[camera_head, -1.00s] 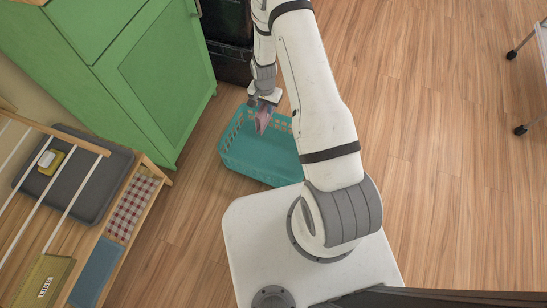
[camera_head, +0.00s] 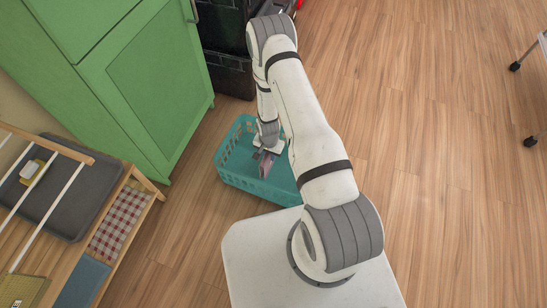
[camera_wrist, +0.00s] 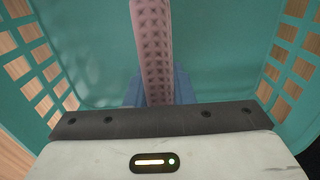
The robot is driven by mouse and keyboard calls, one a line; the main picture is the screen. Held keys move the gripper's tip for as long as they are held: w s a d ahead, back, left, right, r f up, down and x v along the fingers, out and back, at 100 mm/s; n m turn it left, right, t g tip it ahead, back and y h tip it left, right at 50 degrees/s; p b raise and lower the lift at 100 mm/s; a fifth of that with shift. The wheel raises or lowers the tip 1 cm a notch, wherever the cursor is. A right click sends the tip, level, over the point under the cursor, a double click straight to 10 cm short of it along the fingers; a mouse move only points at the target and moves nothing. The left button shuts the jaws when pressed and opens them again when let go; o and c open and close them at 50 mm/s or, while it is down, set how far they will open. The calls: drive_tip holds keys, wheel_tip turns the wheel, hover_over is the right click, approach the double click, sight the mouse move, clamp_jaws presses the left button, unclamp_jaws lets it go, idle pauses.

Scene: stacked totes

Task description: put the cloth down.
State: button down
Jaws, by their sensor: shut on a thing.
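My gripper (camera_head: 265,157) is shut on a pinkish cloth (camera_head: 265,170) and holds it over the teal basket (camera_head: 236,176). In the wrist view the cloth (camera_wrist: 154,45) is a pink strip with a dark dotted pattern, rising between the blue fingers. The basket's pierced side walls (camera_wrist: 38,60) stand on both sides of it in that view, and its plain teal surface fills the middle. My arm hides the right part of the basket in the head view. I cannot tell whether the cloth touches the basket floor.
A green cabinet (camera_head: 150,90) stands to the left, with a dark crate (camera_head: 231,75) behind the basket. A wooden rack at the lower left holds a grey tray (camera_head: 75,195), a checked cloth (camera_head: 119,222) and a blue cloth (camera_head: 82,284). Open wooden floor (camera_head: 430,150) lies to the right.

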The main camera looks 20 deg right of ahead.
drive_tip(key=shift+f, duration=0.9)
drive_tip(key=shift+f, duration=0.1)
drive_tip(key=c, duration=1.3)
unclamp_jaws()
drive_tip(key=shift+b, duration=0.3)
drive_tip(key=shift+o, duration=0.2)
